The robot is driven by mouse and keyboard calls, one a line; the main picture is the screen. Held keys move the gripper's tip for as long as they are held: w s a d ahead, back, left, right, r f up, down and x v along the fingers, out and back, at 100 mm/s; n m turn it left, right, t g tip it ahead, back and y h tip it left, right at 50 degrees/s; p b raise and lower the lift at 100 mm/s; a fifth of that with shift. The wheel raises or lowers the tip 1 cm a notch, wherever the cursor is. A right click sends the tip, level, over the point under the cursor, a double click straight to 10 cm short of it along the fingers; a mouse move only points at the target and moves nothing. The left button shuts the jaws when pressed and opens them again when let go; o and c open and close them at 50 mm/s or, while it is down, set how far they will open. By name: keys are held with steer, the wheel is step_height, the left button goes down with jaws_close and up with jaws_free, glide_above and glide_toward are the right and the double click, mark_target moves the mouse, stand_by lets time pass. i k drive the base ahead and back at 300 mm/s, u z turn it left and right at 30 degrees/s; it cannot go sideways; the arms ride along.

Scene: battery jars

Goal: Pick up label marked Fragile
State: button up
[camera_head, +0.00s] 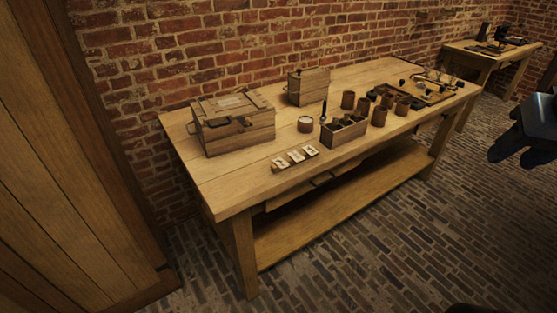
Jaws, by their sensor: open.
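Three small white labels with dark marks, a left one (280,162), a middle one (296,156) and a right one (310,151), lie in a row on a thin wooden strip near the front edge of the wooden workbench (228,200). The marks are too small to read, so I cannot tell which says Fragile. My gripper (513,156) is a dark shape at the right edge, over the brick floor. It is open and well apart from the labels. I see nothing held in it.
A large wooden chest (233,123), a smaller box (308,87), a round pale-topped container (305,124) and a divided wooden box (344,131) stand behind the labels. Several brown jars (379,116) stand further right. Bare bench lies left of the labels. A second table (480,54) stands behind.

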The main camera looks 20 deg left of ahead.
mark_target(281, 164)
steer(key=z, duration=0.9)
steer(key=i, duration=0.15)
steer(key=u, duration=3.15)
steer(key=i, duration=0.6)
steer(key=z, duration=0.25)
steer(key=k, duration=0.6)
steer(key=u, duration=0.3)
steer(key=i, duration=0.5)
steer(key=z, duration=0.25)
